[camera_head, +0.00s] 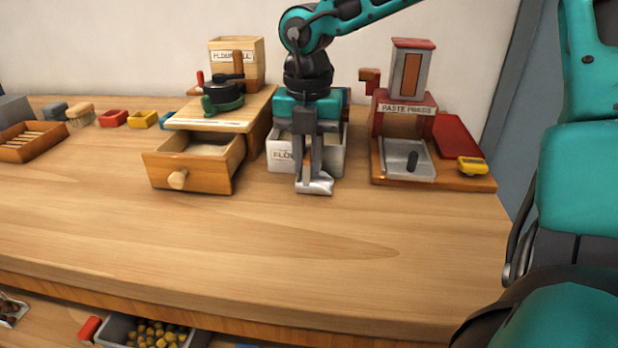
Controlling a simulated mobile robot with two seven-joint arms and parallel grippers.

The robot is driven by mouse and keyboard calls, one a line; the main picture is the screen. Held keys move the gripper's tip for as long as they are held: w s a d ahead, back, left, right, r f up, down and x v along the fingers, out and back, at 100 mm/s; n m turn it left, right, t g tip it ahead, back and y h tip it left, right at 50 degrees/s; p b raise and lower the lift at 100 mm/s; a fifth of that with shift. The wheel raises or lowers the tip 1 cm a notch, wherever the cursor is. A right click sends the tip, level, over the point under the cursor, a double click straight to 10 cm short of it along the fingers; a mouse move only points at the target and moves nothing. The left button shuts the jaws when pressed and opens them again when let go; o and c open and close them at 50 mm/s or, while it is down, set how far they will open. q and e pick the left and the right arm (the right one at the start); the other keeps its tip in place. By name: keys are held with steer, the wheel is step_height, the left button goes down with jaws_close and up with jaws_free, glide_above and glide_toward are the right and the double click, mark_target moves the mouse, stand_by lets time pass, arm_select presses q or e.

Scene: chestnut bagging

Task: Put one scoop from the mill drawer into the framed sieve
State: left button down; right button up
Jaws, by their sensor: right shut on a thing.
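The wooden mill drawer (190,174) is pulled out below the mill (235,100), with pale flour in it and a round knob in front. My right gripper (308,180) points down, to the right of the drawer. It is shut on a small metal scoop (317,186), held low over the table in front of a white box (283,156) with a partly hidden flour label. The scoop's contents are too small to tell. I cannot pick out the framed sieve for certain; my gripper and arm hide part of the white box. My left gripper is not in view.
A paste press (405,115) on a wooden board stands right of the white box. A slatted wooden tray (30,145), a brush (79,114) and small red (113,119) and yellow (143,120) trays are at the left. The table's (240,245) front middle is clear.

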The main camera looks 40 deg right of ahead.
mark_target(308, 152)
jaws_close()
steer(key=shift+r+p, duration=1.25)
steer(key=shift+r, duration=1.25)
